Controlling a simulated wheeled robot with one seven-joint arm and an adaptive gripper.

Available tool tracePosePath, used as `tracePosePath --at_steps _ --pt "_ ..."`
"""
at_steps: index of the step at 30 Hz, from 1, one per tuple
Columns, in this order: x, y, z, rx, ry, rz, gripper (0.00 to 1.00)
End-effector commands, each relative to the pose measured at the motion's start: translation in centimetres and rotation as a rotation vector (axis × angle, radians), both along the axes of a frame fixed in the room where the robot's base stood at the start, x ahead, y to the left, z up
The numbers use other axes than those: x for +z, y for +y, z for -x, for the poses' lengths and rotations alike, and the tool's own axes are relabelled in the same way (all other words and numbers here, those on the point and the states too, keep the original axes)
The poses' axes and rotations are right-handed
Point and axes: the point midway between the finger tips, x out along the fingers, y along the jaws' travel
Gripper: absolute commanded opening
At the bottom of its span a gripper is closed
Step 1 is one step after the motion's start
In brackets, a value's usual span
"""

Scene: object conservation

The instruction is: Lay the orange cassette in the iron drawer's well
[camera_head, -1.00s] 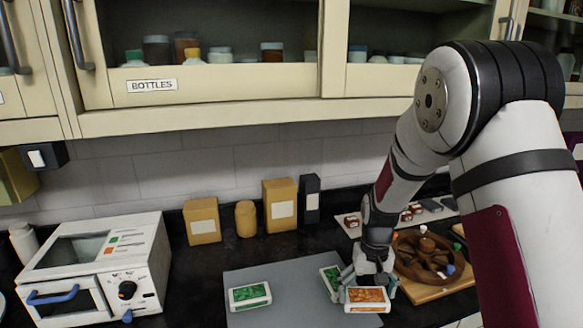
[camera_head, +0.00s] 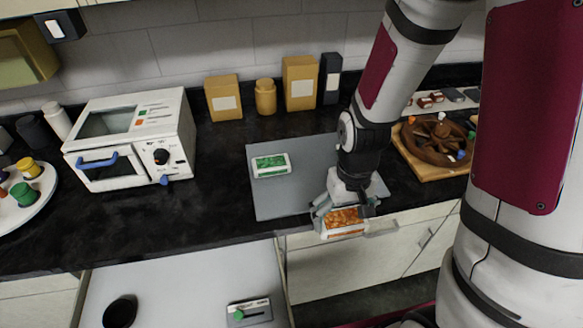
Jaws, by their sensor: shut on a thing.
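The orange cassette (camera_head: 343,224), white-framed with an orange face, is held in my gripper (camera_head: 342,214), which is shut on it. They are in front of the counter edge, beside the grey mat's front right part, and the fingers hide part of the cassette. An open drawer (camera_head: 185,270) with a pale inside shows at the bottom left, below the counter. The cassette is to the right of and above the drawer.
A green cassette (camera_head: 271,165) lies on the grey mat (camera_head: 285,205). A white oven-like box (camera_head: 130,137) stands at the left. A brown wheel-like thing (camera_head: 437,142) sits on a wooden board at the right. A closed drawer front (camera_head: 330,265) is right of the open drawer.

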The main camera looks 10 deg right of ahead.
Motion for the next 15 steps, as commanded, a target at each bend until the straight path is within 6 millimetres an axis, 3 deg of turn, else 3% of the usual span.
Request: tracePosePath --at_steps 2,5,15 --pt "0.1 0.0 0.6 0.000 -0.001 0.000 0.59" --pt "-0.1 -0.1 -0.1 0.001 -0.001 0.000 0.59" --pt "-0.8 -0.5 -8.1 0.000 -0.002 0.000 0.59"
